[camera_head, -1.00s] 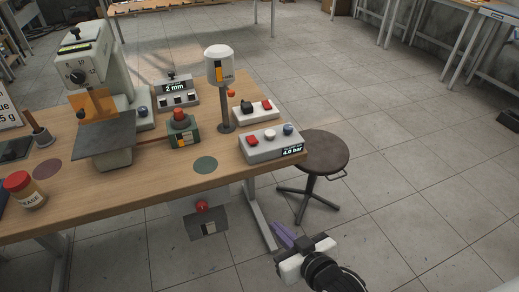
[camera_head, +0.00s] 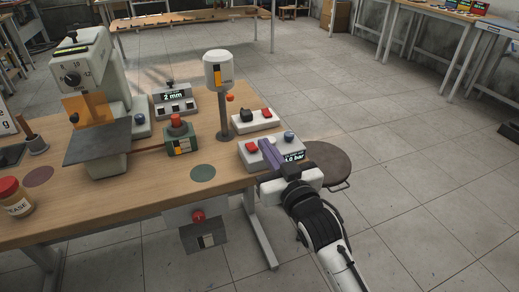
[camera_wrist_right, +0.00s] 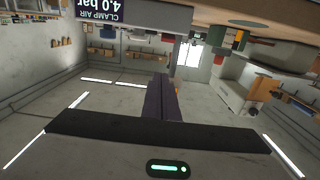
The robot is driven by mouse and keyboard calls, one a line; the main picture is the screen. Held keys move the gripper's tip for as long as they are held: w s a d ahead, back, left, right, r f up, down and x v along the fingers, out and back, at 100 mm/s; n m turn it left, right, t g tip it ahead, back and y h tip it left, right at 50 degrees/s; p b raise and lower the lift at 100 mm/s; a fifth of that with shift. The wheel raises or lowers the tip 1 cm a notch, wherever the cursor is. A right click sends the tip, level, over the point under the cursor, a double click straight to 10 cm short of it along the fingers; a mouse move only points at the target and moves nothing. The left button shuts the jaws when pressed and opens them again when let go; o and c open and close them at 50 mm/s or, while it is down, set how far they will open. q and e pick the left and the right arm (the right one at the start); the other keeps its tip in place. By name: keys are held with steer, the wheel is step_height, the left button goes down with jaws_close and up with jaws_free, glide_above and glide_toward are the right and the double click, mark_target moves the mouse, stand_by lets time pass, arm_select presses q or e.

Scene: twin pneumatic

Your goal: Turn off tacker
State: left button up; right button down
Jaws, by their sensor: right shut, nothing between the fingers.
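A pale machine with a dial (camera_head: 72,78), an orange guard and a dark plate stands on the wooden table at the left; I cannot read which device is the tacker. My right gripper (camera_head: 268,152) is shut and empty, its purple fingers over the right side of a grey control box (camera_head: 252,160). The box has a red button (camera_head: 251,146), a blue button (camera_head: 289,137) and a "bar" display; the fingers hide its middle, and touching is unclear. The right wrist view shows the shut fingers (camera_wrist_right: 160,98) and the "CLAMP AIR 4.0 bar" label (camera_wrist_right: 100,9). My left gripper is not in view.
A green box with a red knob (camera_head: 178,121), a "2 mm" box (camera_head: 175,107), a white-capped post (camera_head: 219,72) and a white two-button box (camera_head: 254,119) stand nearby. A red button (camera_head: 198,216) sits under the table front. A stool (camera_head: 328,163) is beside the table.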

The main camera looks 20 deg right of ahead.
mark_target(260, 160)
steer(key=w, duration=0.5)
steer(key=shift+w, duration=0.35)
step_height(260, 160, down, 3)
steer(key=shift+s+r+b, duration=0.1)
steer(key=shift+s+b, duration=0.05)
steer(key=shift+b, duration=0.2)
steer(key=shift+s+f, duration=0.2)
steer(key=shift+f, duration=0.3)
steer(key=shift+s+f, duration=0.3)
steer(key=shift+f, duration=0.45)
steer(key=shift+r, duration=0.15)
